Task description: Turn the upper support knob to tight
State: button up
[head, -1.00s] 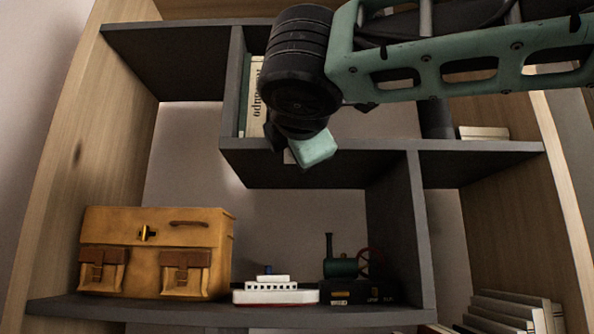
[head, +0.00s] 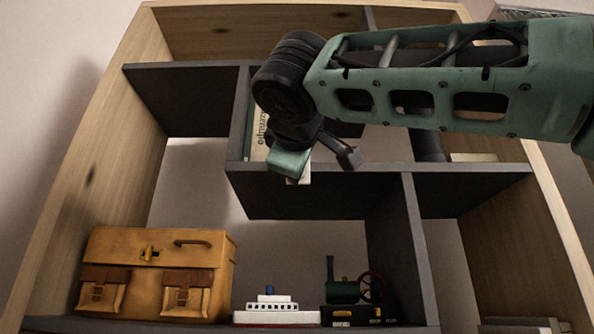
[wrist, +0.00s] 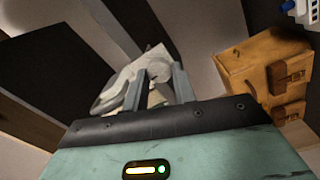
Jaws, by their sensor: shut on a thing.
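I cannot make out a support knob or a tripod in either view. My gripper (wrist: 156,80) is shut on a pale grey-white thing (wrist: 152,62) with a curved shape, held between its two grey fingers in the wrist view. What this thing is, I cannot tell. In the head view my gripper (head: 292,166) hangs at the front of the middle shelf, tilted downward. A small pale bit shows just below it there. The fingers are mostly hidden by the green gripper body.
A wooden shelf unit with dark boards (head: 300,200) fills the view. A tan satchel (head: 155,272), a white toy boat (head: 275,310) and a green toy steam engine (head: 343,291) stand on the lower board. An upright book (head: 261,135) stands close behind my gripper.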

jog(key=shift+m, duration=0.7)
jog(key=o, duration=1)
jog(key=s+a+b, duration=0.1)
jog(key=s, duration=1.6)
jog(key=shift+s+f, duration=0.2)
jog(key=shift+f, duration=0.2)
